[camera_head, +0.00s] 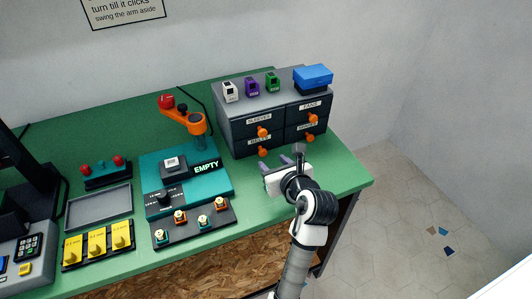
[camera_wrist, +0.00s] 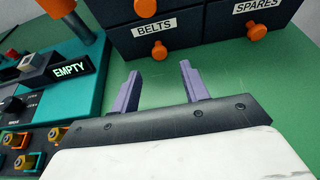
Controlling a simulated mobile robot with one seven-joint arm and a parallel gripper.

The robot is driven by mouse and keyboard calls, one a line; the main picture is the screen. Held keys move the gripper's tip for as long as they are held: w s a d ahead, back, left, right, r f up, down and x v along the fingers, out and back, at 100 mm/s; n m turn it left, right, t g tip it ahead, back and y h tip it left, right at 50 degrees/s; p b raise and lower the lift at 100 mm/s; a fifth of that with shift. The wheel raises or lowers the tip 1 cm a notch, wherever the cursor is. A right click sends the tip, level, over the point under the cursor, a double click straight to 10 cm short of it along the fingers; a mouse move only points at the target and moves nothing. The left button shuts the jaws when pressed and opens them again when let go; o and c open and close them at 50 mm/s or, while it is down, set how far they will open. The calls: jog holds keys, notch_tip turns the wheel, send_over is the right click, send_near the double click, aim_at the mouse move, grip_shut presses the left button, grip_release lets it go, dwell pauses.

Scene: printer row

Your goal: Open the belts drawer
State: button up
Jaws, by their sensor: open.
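The belts drawer (camera_wrist: 145,40) is the lower left drawer of a dark grey cabinet (camera_head: 240,105) at the back right of the bench. It has a white BELTS label and an orange knob (camera_wrist: 159,53), and looks shut. The knob also shows in the head view (camera_head: 264,152). My gripper (camera_wrist: 160,85) is open and empty, with two purple fingers pointing toward the cabinet. In the head view my gripper (camera_head: 275,162) is just in front of the cabinet's lower left drawer. The fingertips are apart from the knob, which shows beyond and between them in the wrist view.
The spares drawer (camera_wrist: 255,15) is to the right of the belts drawer, with two more drawers above. Small coloured items and a blue box (camera_head: 313,79) stand on the cabinet. A teal fixture marked EMPTY (camera_head: 190,190) with an orange arm stands left. Green bench top (camera_head: 345,170) is clear at the right.

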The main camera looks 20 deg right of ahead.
aim_at(264, 154)
jog(key=p+x, duration=0.1)
jog(key=x, duration=0.5)
jog(key=shift+w, duration=0.1)
jog(key=shift+c, duration=0.4)
grip_shut()
